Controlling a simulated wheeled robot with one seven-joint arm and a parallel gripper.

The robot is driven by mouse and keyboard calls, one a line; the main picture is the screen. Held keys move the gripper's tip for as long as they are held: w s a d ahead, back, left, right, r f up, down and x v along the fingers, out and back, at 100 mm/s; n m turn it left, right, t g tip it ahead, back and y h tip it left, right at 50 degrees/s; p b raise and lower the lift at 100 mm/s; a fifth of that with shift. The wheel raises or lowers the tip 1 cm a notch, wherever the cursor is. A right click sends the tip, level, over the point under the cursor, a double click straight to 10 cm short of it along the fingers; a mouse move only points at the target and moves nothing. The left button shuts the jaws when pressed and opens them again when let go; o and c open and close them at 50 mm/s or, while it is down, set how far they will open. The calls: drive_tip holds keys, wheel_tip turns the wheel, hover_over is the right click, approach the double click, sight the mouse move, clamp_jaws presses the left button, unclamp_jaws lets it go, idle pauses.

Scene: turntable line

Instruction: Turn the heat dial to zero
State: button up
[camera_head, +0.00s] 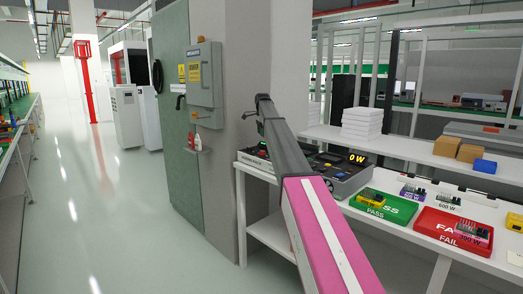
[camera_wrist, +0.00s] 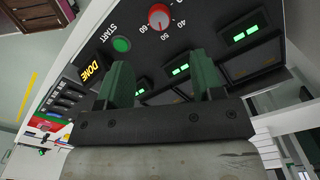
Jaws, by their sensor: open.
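In the head view the panel unit (camera_head: 345,176) stands on a white table, partly behind my pink arm. My gripper and the dial cannot be made out there.
A green START button (camera_wrist: 122,44) and a yellow DONE display (camera_wrist: 91,74) sit left of the dial. Lit green displays (camera_wrist: 179,70) are nearby. A green PASS tray (camera_head: 398,213) and red FAIL tray (camera_head: 428,226) lie right of the unit. A grey pillar (camera_head: 232,150) stands left.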

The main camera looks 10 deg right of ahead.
sight(262, 153)
wheel_tip(262, 153, down, 11)
drive_tip(key=shift+r, duration=0.15)
idle(0.4)
drive_tip(key=c, duration=0.9)
